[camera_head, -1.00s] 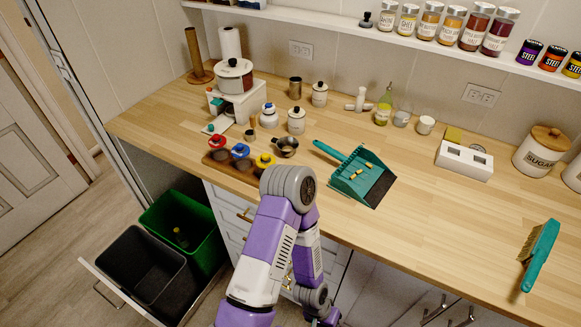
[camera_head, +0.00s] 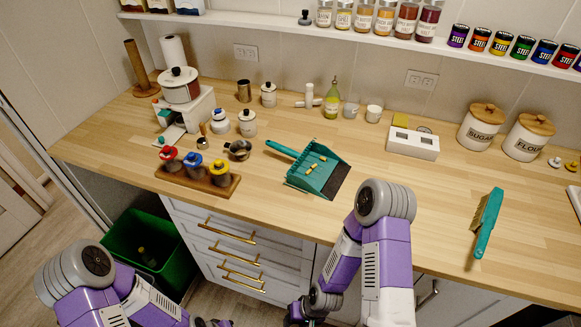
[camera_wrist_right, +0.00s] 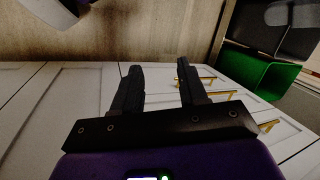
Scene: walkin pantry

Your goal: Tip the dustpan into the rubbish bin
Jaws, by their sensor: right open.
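The teal dustpan (camera_head: 327,182) lies on the wooden counter with its handle pointing to the back left. Several small yellowish pieces (camera_head: 316,163) lie in its pan. The rubbish bin could be the green bin (camera_head: 118,240) below the counter at left, also in the right wrist view (camera_wrist_right: 262,82); a dark bin beside it (camera_wrist_right: 245,37) is mostly hidden in the head view. My right gripper (camera_head: 299,312) hangs low before the drawers, away from the dustpan. Its fingers (camera_wrist_right: 158,75) are apart and empty. My left gripper (camera_head: 212,323) barely shows at the bottom edge; its jaws are unclear.
A teal brush (camera_head: 487,222) lies at the counter's right. A wooden rack with coloured-lid jars (camera_head: 197,178) and a metal cup (camera_head: 238,150) stand left of the dustpan. A white block (camera_head: 413,143) and canisters (camera_head: 481,127) stand behind. The counter between dustpan and brush is clear.

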